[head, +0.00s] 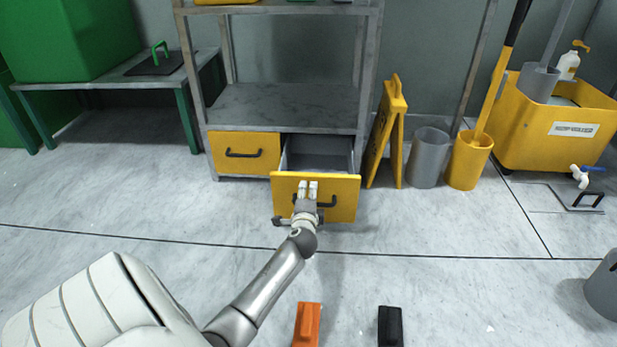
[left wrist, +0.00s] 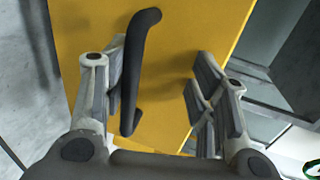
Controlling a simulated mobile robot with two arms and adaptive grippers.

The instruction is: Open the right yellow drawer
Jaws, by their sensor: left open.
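The right yellow drawer (head: 343,206) is pulled well out of the grey metal shelf unit, and its inside (head: 318,160) shows as empty grey metal. Its dark handle (head: 326,201) is partly hidden by my left gripper (head: 308,188), which is at the drawer front. In the left wrist view the yellow front (left wrist: 180,60) fills the middle, and the black handle (left wrist: 135,70) lies between the two open fingers of the gripper (left wrist: 165,100), closer to the left finger. The left yellow drawer (head: 245,152) is shut. My right gripper is not in view.
A yellow folding sign (head: 388,130), a grey bin (head: 427,158) and a yellow bin (head: 468,160) stand right of the shelf unit (head: 285,108). A green-legged table (head: 110,78) is at left.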

